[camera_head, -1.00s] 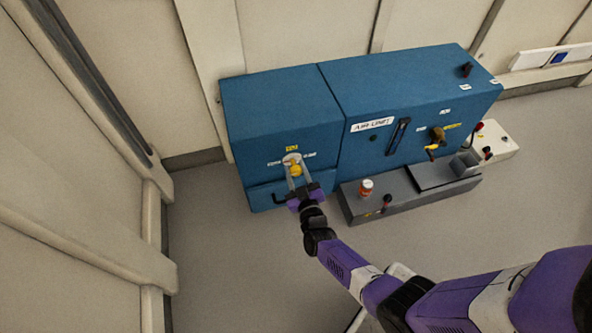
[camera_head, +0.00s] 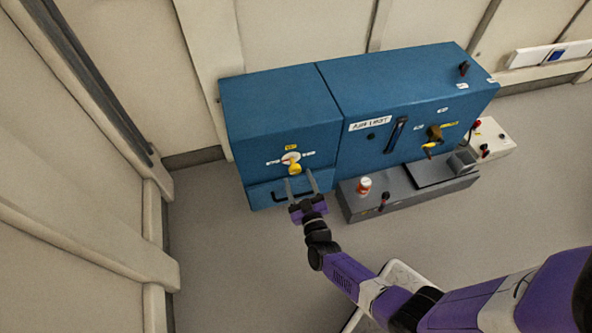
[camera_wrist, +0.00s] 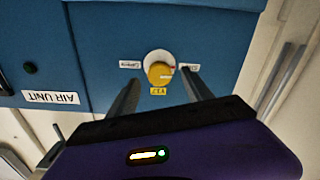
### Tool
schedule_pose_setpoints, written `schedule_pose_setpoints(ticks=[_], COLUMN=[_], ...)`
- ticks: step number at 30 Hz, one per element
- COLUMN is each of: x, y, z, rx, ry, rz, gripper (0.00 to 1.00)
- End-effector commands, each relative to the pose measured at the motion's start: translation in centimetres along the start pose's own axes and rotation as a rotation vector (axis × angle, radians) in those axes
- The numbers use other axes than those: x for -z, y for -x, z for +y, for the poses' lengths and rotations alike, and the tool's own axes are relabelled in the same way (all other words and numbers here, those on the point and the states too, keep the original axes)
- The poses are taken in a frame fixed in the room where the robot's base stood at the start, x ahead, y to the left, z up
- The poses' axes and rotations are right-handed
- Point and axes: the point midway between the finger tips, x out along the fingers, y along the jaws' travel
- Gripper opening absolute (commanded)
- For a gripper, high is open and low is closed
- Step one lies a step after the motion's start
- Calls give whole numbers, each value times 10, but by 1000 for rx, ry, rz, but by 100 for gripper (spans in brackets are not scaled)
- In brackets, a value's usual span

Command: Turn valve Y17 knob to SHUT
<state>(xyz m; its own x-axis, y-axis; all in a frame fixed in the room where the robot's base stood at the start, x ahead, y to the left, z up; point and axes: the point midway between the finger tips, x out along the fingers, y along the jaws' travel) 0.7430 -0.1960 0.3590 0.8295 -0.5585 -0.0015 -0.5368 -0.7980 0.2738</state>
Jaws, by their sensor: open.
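A round yellow knob (camera_head: 295,169) on a white dial (camera_head: 290,157) stands out from the front of the left blue cabinet. A small yellow tag sits above it and a white label on each side; their text is too small to read surely. In the wrist view the yellow knob (camera_wrist: 159,73) shows a red mark on its right side, toward the right white label (camera_wrist: 193,67). My gripper (camera_head: 302,181) is open and empty, in front of and below the knob. Its fingers (camera_wrist: 155,92) appear apart from the knob, one toward each side.
A black handle (camera_head: 282,196) lies low on the cabinet, close to my gripper. The floor at left is clear.

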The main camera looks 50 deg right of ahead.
Motion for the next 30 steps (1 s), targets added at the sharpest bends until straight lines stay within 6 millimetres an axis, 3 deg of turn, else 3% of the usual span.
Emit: schedule_pose_setpoints(ticks=[3, 9, 30], x=[1, 0, -2], y=[18, 31, 31], z=[0, 0, -2], rx=[2, 0, 7], ry=[1, 1, -30], rz=[-2, -1, -9], gripper=[59, 59, 59])
